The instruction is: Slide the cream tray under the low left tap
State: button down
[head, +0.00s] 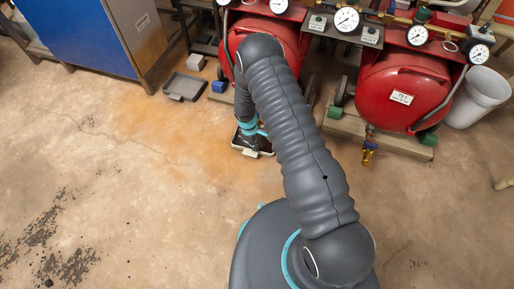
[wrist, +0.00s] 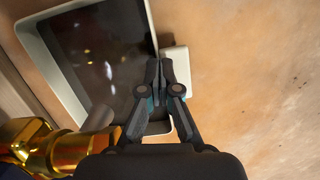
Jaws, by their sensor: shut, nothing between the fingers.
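The cream tray (head: 250,153) sits on the floor near the left tank, partly covered by my arm. In the wrist view the tray (wrist: 62,78) shows a pale rim, a dark, shiny inside and a small pale tab on its right side. My gripper (wrist: 160,66) is shut and empty, with its fingertips at the tray's right wall by the tab. I cannot tell whether they touch it. A brass tap (wrist: 60,148) shows at the lower left of the wrist view, close to the tray's near end. In the head view my arm hides the left tap.
Red tanks (head: 405,92) with gauges stand along the back. Another brass tap (head: 368,155) hangs below the right tank. A dark grey tray (head: 184,87) lies near the blue cabinet (head: 85,35). A white bucket (head: 478,98) stands at right. The left floor is open.

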aim_at(234, 138)
jog(key=w+a, duration=0.1)
jog(key=a, duration=0.2)
jog(key=w+a, duration=0.2)
jog(key=a, duration=0.1)
jog(key=w+a+b, duration=0.1)
jog(key=w+a, duration=0.1)
jog(key=a, duration=0.1)
jog(key=shift+w+a+r, duration=0.1)
jog(key=shift+w+a, duration=0.1)
jog(key=shift+a, duration=0.05)
